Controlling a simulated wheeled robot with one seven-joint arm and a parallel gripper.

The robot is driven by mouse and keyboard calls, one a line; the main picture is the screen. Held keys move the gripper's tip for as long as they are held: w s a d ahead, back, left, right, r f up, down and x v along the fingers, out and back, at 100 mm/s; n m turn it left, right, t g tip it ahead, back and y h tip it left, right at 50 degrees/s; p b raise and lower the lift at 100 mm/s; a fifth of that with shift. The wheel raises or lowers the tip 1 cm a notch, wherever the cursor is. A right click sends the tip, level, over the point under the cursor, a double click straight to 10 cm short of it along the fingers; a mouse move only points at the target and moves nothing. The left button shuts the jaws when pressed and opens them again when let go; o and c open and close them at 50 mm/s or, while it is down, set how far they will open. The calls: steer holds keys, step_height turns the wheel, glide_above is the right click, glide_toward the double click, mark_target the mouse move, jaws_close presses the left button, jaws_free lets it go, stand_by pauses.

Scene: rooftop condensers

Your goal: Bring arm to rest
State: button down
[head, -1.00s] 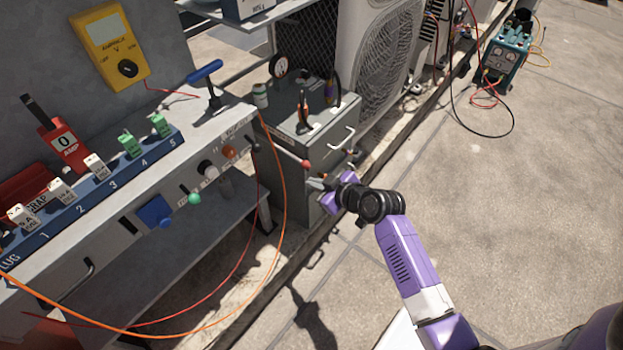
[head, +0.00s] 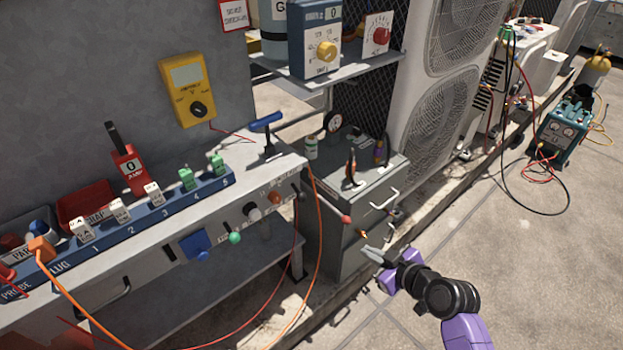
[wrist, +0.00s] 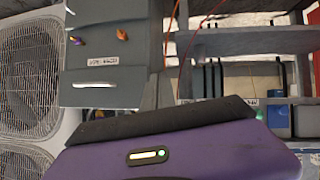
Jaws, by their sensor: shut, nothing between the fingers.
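My gripper (head: 374,255) is at the end of my purple and black arm in the lower right of the head view. It is shut and empty, in the air in front of the grey drawer cabinet (head: 345,240). In the wrist view, my purple wrist housing fills the bottom, and the cabinet (wrist: 110,45) with its handle and label stands beyond it. The fingertips are not clear in that view.
A workbench (head: 150,255) with a blue numbered rack (head: 130,222), a yellow meter (head: 188,88) and a red clamp meter (head: 130,172) runs along the left. Orange and red cables hang down its front. Condenser units (head: 430,110) stand behind. The paving at right (head: 560,280) is open.

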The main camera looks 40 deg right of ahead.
step_height(320, 180, up, 9)
steer(key=s+m+t+h+p, duration=0.1)
steer(key=s+m+t+h, duration=0.1)
steer(key=m+h, duration=0.2)
steer(key=s+a+r+n+t+y+p, duration=0.1)
steer(key=s+a+r+y+p, duration=0.4)
steer(key=s+a+r, duration=1.2)
steer(key=s+a+n+p, duration=0.1)
steer(key=s+a+p, duration=0.2)
steer(key=s+p, duration=0.1)
steer(key=shift+s+a+r+n+p, duration=0.15)
steer(key=shift+a+r+n+p, duration=0.15)
steer(key=shift+r+n, duration=0.1)
stand_by(1.5)
